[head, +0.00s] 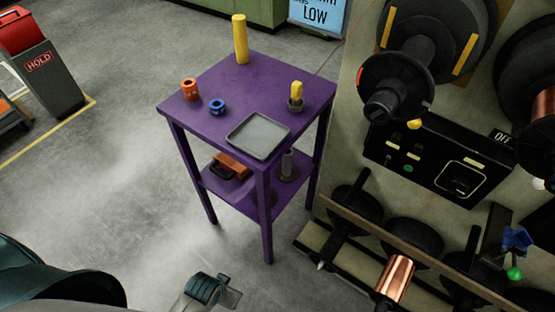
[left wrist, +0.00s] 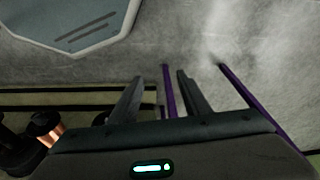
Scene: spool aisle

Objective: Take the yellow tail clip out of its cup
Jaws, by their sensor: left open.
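The yellow tail clip (head: 297,89) stands upright in a small dark grey cup (head: 295,105) on the purple table (head: 205,75), near its right corner. The clip's lower end is hidden in the cup. In the left wrist view my left gripper (left wrist: 160,76) is open and empty, with its two dark fingers apart over the floor. Purple table legs (left wrist: 169,95) show beyond its fingers. The clip and cup are not in that view. I see no right gripper in either view.
The table also holds a grey tray (head: 259,137), a blue ring (head: 217,106), an orange cup (head: 190,89) and a tall yellow cylinder (head: 240,40). A spool machine with a control panel (head: 430,160) stands to the right.

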